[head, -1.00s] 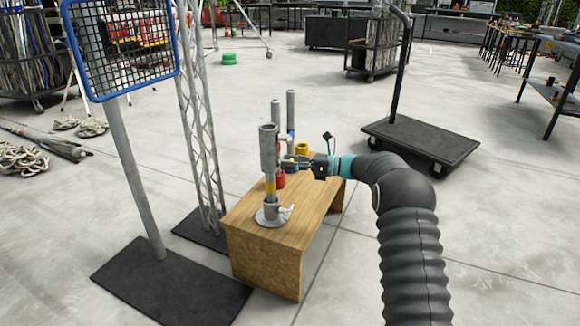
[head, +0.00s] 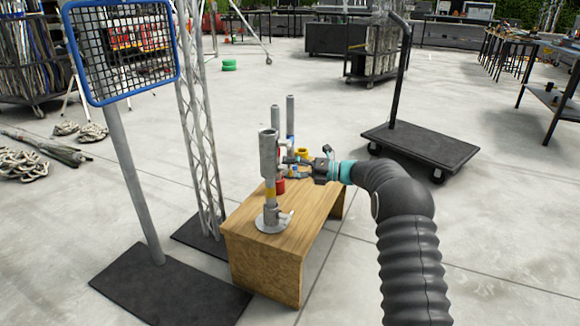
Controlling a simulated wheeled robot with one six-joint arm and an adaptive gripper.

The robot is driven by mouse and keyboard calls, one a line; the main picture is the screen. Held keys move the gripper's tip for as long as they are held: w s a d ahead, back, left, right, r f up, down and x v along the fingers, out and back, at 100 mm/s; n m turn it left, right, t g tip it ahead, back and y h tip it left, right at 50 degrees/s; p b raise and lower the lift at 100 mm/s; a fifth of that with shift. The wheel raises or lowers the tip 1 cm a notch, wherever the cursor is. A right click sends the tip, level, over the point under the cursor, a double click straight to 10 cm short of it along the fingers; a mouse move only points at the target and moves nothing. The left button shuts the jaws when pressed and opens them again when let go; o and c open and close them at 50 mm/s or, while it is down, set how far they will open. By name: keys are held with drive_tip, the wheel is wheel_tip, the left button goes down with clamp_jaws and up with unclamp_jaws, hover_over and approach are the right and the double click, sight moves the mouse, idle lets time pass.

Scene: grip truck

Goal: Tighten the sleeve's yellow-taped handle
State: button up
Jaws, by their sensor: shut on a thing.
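The post rises from a round grey base (head: 272,227) on the wooden bench. My gripper (head: 290,168) reaches in from the right, with its fingers at the sleeve's right side. It is shut on the sleeve's handle, which is small and mostly hidden between the fingers; its yellow tape is hard to make out.
The wooden bench (head: 262,265) also bears two grey posts behind the sleeve, one with a red base (head: 280,185), and a yellow item (head: 301,153). A lattice truss and a blue-framed mesh panel (head: 122,50) stand left. A black trolley (head: 420,145) stands back right.

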drive_tip(key=m+p, duration=0.2)
drive_tip(key=m, duration=0.2)
drive_tip(key=shift+m, duration=0.4)
drive_tip(key=m+p, duration=0.2)
drive_tip(key=m, duration=0.3)
drive_tip(key=shift+f+p, duration=0.15)
drive_tip(key=shift+p, duration=0.2)
drive_tip(key=m+p, duration=0.2)
drive_tip(key=m, duration=0.3)
drive_tip(key=shift+s+f+m+p, duration=0.1)
drive_tip(key=shift+f+m+p, duration=0.05)
drive_tip(key=shift+m+p, duration=0.25)
drive_tip(key=shift+s+f+m+p, duration=0.1)
drive_tip(key=shift+m+p, duration=0.4)
drive_tip(key=shift+m, duration=0.65)
drive_tip(key=shift+s+f+m+p, duration=0.1)
drive_tip(key=shift+m+p, duration=0.4)
drive_tip(key=shift+m, duration=0.65)
drive_tip(key=o, duration=1.2)
drive_tip(key=shift+w, duration=0.1)
